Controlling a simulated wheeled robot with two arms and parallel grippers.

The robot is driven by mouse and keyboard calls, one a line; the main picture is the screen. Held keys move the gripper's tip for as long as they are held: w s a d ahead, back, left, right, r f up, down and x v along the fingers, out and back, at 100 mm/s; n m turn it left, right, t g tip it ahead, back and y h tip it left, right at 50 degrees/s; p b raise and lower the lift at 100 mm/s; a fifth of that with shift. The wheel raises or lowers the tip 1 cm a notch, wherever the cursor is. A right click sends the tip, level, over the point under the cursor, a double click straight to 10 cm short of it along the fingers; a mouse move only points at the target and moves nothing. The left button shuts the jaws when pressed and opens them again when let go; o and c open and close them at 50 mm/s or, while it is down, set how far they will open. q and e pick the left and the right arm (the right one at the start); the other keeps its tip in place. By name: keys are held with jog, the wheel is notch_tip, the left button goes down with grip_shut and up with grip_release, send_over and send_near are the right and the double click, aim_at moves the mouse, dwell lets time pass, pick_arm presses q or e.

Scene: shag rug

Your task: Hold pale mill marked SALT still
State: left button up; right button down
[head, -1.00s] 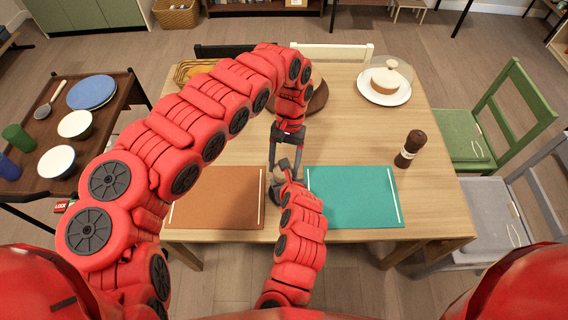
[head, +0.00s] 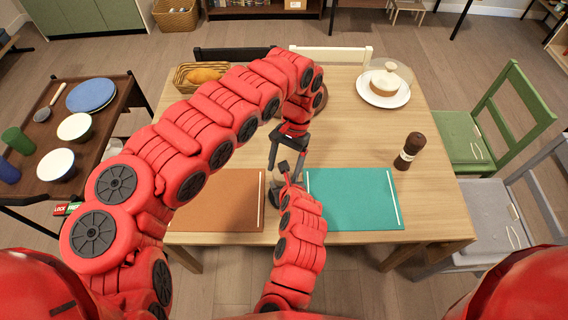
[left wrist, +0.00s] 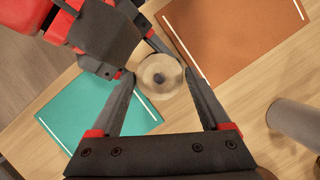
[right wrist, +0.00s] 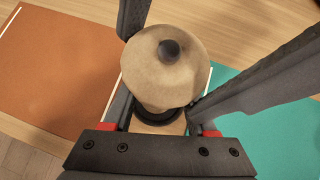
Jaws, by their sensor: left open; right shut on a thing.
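The pale mill (right wrist: 163,75) has a round beige top with a dark knob, and stands between the fingers of my right gripper (right wrist: 158,108) in the right wrist view. That gripper is shut on it. My left gripper (head: 286,162) is open above the mill in the head view. The left wrist view looks down on the mill top (left wrist: 160,76) between the open left fingertips, with no clear contact. In the head view the grippers mostly hide the mill. No SALT marking is readable.
A dark brown mill (head: 410,150) stands at the table's right. A brown mat (head: 215,200) and a teal mat (head: 355,200) lie along the front edge. A bread basket (head: 182,76) and a plate with a cake (head: 383,95) are farther back. The table's middle right is clear.

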pick_arm(q)
jog(key=shift+a+n+g+h, duration=0.1)
jog(key=shift+n+g+h, duration=0.25)
jog(key=shift+n, duration=0.85)
jog(key=v, duration=1.2)
jog(key=w+d+f+n+t+h, duration=0.1)
jog(key=w+d+f+t+h, duration=0.15)
jog(key=w+f, duration=0.4)
jog(key=w+d+f+n+t+h, duration=0.1)
jog(key=w+f+t, duration=0.35)
jog(key=w, duration=0.35)
jog(key=w+a+f+t, duration=0.1)
jog(key=w+a+t, duration=0.1)
jog(key=w+t, duration=0.2)
jog(key=w+a+f+n+t+h, duration=0.1)
jog(key=w+a+t, duration=0.2)
jog(key=w+t, duration=0.2)
jog(key=shift+w+f+n, duration=0.3)
jog(key=shift+w+f, duration=0.1)
jog(key=shift+w, duration=0.9)
jog(key=shift+a, duration=0.1)
